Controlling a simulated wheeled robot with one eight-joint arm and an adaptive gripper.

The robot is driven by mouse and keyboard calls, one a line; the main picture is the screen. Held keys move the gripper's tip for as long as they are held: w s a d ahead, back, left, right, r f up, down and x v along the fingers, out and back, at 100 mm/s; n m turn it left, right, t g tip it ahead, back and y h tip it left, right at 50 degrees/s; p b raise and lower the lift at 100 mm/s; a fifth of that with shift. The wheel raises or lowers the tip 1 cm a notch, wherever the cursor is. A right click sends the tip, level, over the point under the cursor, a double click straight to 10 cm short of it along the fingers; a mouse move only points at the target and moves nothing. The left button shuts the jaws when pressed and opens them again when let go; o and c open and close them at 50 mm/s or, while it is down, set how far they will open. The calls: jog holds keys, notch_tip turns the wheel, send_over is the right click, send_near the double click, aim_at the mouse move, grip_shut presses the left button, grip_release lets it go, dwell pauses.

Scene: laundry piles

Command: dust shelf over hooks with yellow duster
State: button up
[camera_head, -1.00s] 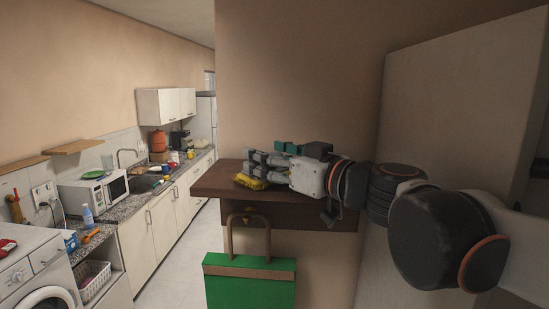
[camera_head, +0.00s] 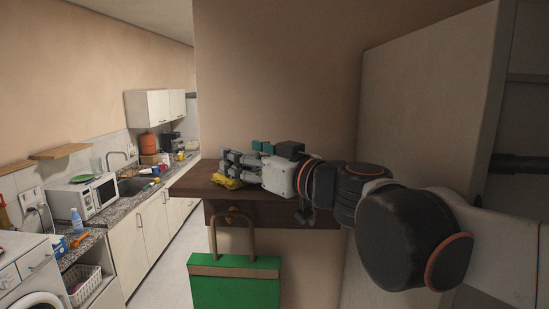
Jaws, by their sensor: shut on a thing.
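The dark wooden shelf (camera_head: 260,207) juts from the beige wall at mid-height. The yellow duster (camera_head: 228,183) lies against the shelf top near its left end. My gripper (camera_head: 230,171) is shut on the duster from the right, with its fingers hiding part of it. My arm reaches in from the right, low over the shelf. A hook (camera_head: 233,215) shows on the board under the shelf, and a green bag (camera_head: 236,283) hangs there by its tan handle (camera_head: 214,238).
A tall pale cabinet (camera_head: 425,105) stands close on the right, behind my arm. On the left are a kitchen counter (camera_head: 118,213), a microwave (camera_head: 83,197), a spray bottle (camera_head: 77,220) and a white basket (camera_head: 84,284). The floor (camera_head: 165,275) between counter and shelf is clear.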

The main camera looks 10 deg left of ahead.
jog(key=a, duration=0.2)
jog(key=shift+w+a, duration=0.1)
jog(key=shift+a, duration=0.25)
jog(key=shift+s+a+b, duration=0.15)
jog(key=shift+a, duration=1.15)
jog(key=shift+s+a+b, duration=0.1)
jog(key=shift+s+a, duration=0.1)
jog(key=shift+a, duration=1.05)
jog(key=shift+s+a+b, duration=0.15)
jog(key=shift+a, duration=1.15)
jog(key=shift+w, duration=0.6)
jog(key=shift+d, duration=0.15)
jog(key=shift+w+d+f, duration=0.1)
jog(key=shift+w+d, duration=0.1)
jog(key=shift+d, duration=0.9)
jog(key=shift+w+d+f, duration=0.1)
jog(key=shift+w+d, duration=0.05)
jog(key=shift+d, duration=0.95)
jog(key=shift+w+d+r, duration=0.15)
jog(key=shift+w+d, duration=0.05)
jog(key=shift+d, duration=1.2)
jog(key=shift+w+d+r, duration=0.15)
jog(key=shift+d, duration=1.2)
jog(key=shift+d, duration=0.1)
